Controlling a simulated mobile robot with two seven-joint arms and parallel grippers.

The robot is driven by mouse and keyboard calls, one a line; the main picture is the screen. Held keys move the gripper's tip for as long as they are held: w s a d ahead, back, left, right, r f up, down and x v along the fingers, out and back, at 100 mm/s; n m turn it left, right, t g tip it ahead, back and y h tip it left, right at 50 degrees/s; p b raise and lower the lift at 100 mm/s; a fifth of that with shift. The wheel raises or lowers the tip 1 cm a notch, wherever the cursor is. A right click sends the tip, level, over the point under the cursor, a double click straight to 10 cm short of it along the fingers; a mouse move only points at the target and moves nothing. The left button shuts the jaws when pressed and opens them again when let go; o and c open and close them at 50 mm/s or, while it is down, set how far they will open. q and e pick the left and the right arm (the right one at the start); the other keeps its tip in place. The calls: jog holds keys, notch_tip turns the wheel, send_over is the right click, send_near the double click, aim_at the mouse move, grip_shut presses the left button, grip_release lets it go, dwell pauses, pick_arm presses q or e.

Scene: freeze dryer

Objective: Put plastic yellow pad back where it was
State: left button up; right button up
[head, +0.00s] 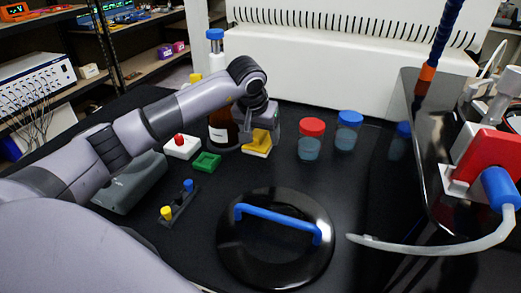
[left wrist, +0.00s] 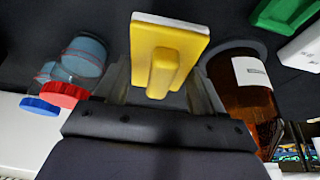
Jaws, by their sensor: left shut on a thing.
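The yellow pad (head: 259,139) has a white underside layer and a raised yellow grip block. It sits near the middle of the black table in the head view, in front of the amber bottle; I cannot tell whether it touches the table. In the left wrist view the yellow pad (left wrist: 185,45) fills the upper middle. My left gripper (head: 262,129) is shut on the pad's grip block, with a finger on each side of it, as the left wrist view (left wrist: 163,85) shows. My right gripper is not in view.
An amber bottle (left wrist: 240,85) stands close beside the left gripper. A red-capped jar (head: 311,140) and blue-capped jar (head: 348,131) stand right. A black round lid (head: 275,258) lies in front.

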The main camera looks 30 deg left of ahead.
aim_at(261, 161)
pick_arm(q)
jog(key=shift+f, duration=2.65)
jog(key=shift+f, duration=0.2)
jog(key=o, duration=1)
jog(key=shift+r, duration=0.1)
jog(key=shift+r, duration=0.2)
jog(key=v, duration=1.2)
jog(key=shift+s+f, duration=0.1)
